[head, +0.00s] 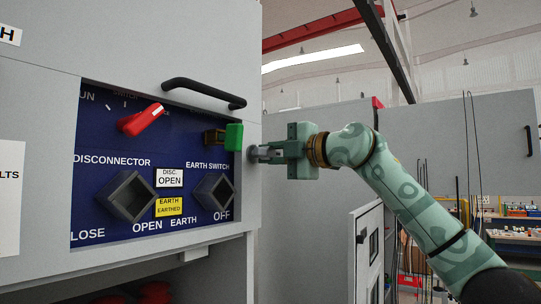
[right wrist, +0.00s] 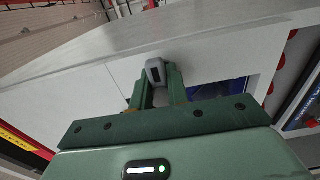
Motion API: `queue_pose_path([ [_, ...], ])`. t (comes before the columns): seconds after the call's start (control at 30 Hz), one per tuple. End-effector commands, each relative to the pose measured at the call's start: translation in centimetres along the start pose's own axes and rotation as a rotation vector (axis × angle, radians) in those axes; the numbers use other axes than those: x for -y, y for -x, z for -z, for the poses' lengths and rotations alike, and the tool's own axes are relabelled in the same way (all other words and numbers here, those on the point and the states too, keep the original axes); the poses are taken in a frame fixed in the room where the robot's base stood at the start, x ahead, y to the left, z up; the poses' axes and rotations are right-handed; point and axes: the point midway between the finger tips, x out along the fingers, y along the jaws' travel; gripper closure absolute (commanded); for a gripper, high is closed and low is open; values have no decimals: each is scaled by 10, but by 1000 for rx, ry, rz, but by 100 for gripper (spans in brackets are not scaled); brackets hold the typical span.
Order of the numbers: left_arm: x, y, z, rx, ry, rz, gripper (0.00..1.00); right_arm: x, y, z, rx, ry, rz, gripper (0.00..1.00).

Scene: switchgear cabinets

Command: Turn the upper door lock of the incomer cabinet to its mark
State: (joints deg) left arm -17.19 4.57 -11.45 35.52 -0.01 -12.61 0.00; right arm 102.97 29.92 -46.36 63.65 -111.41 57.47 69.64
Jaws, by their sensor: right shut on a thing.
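The door lock (head: 254,156) shows as a small grey round piece on the grey cabinet (head: 120,50) front, right of the blue panel, mostly hidden by my gripper. In the right wrist view the grey lock piece (right wrist: 155,71) stands between my fingertips. My right gripper (head: 268,153) reaches it from the right and is shut on it; it also shows in the right wrist view (right wrist: 158,82). I cannot make out the lock's mark or its angle. My left gripper is not in view.
A black bar handle (head: 204,92) juts out above. Another grey cabinet (head: 320,220) stands behind.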

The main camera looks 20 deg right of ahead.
Motion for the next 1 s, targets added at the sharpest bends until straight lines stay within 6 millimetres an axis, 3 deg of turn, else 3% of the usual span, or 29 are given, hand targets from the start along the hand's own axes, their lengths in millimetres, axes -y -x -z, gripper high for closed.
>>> queue_pose_path([
  [0.2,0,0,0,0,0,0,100,0,0,-1,1,-3,-1,100],
  [0.23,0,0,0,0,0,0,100,0,0,-1,1,-3,-1,75],
  [0.3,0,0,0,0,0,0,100,0,0,-1,1,-2,-1,62],
  [0.67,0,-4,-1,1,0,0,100,1,7,-1,1,-1,-1,62],
  [0.77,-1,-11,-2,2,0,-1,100,3,23,-2,2,0,-2,62],
  [1.0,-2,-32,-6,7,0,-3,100,5,87,-2,4,1,-1,62],
])
